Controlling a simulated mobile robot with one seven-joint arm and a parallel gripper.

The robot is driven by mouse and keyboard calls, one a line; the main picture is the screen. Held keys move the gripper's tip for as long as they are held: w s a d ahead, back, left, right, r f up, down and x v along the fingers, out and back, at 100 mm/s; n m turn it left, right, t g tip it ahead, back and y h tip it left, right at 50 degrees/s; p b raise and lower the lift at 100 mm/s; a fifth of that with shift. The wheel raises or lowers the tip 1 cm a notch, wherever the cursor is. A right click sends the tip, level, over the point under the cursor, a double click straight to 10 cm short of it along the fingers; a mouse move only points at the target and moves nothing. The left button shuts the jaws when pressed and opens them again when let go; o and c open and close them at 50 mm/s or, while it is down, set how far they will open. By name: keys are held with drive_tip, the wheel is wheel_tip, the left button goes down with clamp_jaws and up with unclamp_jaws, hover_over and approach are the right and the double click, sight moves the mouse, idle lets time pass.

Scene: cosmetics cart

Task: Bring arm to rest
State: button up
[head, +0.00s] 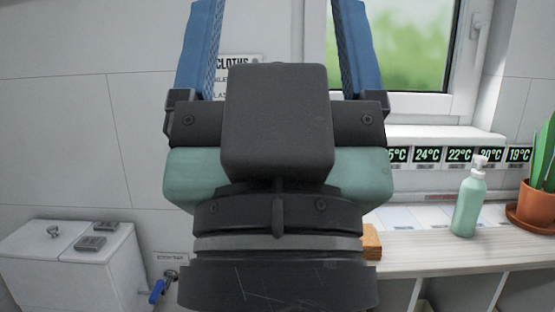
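My gripper (275,30) fills the middle of the head view, raised and pointing up in front of the wall and window. Its two blue fingers stand wide apart, one on each side, and their tips run out of the top of the picture. I see only wall, part of a sign and the window frame between them, with nothing held in the visible part. The dark wrist below hides part of the counter and wall behind it.
A green pump bottle (467,205) and a potted plant (536,205) stand on the wooden counter (430,255) at right, below temperature displays (459,155). A white cabinet (70,262) with small dark items on top is at lower left, beside a blue-handled tap (157,290).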

wheel_tip(320, 180, up, 20)
drive_tip(key=p, duration=1.7)
drive_tip(key=shift+p, duration=0.3)
drive_tip(key=shift+w, duration=0.1)
